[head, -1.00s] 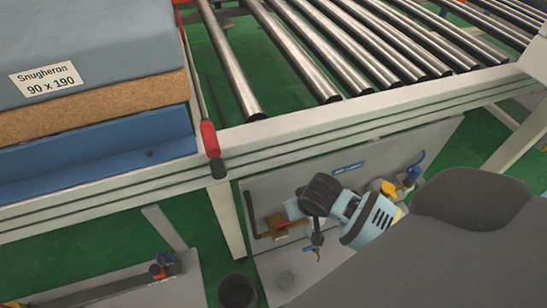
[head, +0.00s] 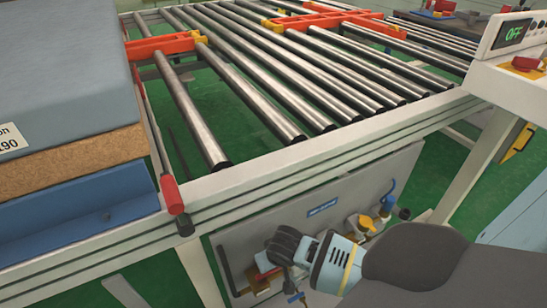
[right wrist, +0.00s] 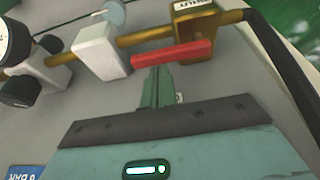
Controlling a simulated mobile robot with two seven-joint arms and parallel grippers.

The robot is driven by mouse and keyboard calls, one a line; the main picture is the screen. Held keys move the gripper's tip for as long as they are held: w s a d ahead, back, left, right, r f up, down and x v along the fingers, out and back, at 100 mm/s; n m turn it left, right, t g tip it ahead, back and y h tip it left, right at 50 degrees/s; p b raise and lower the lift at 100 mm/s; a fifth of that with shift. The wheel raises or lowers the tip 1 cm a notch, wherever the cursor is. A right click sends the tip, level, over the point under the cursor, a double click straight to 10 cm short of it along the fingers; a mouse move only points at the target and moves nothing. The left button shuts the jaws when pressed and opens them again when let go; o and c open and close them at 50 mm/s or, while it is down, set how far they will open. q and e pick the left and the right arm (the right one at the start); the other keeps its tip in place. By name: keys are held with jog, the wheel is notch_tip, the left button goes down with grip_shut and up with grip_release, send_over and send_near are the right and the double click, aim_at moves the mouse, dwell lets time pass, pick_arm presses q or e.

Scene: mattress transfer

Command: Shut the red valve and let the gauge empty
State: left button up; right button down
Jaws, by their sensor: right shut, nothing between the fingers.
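In the right wrist view, the red valve lever (right wrist: 172,54) lies nearly level beside a brass valve body (right wrist: 195,22) on a brass pipe. My right gripper (right wrist: 160,72) is shut and empty, its fingertips at the lever's lower edge; I cannot tell whether they touch it. In the head view my right gripper (head: 264,263) is low at the panel, its fingertips mostly hidden. A round pale face with a dark rim (right wrist: 8,42), cut off at the left edge of the wrist view, may be the gauge; its reading is not legible. My left gripper is out of view.
The grey panel (head: 335,190) sits under the roller conveyor's pale frame (head: 300,157). A yellow fitting (head: 366,223) and a blue fitting (head: 386,203) are on its right. A mattress stack (head: 60,70) is at left. A red-handled lever (head: 172,193) hangs by the frame.

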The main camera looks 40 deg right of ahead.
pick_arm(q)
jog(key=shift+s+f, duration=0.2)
pick_arm(e)
jog(key=shift+w+f, duration=0.15)
jog(key=shift+f, duration=0.25)
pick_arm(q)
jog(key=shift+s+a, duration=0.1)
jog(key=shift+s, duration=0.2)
